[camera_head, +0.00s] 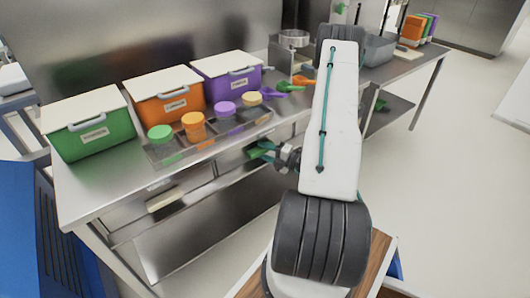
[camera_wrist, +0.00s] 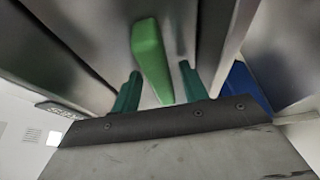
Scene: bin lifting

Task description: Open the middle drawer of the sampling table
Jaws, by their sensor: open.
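The steel sampling table (camera_head: 98,196) has drawers under its top. A bright green bar, seemingly the middle drawer's handle (camera_wrist: 150,50), shows in the wrist view and partly in the head view (camera_head: 258,153). My gripper (camera_wrist: 159,72) is open, its two dark green fingers on either side of the bar's lower end. In the head view my gripper (camera_head: 268,150) is at the table's front, below the top. I cannot tell whether the fingers touch the bar. The middle drawer's front is mostly hidden by my arm and the table edge.
Green (camera_head: 90,128), orange (camera_head: 165,100) and purple (camera_head: 228,78) bins with white lids stand on the table. A tray of jars (camera_head: 210,142) sits in front. A cream handle (camera_head: 164,199) is at left below the top. Open floor lies at right.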

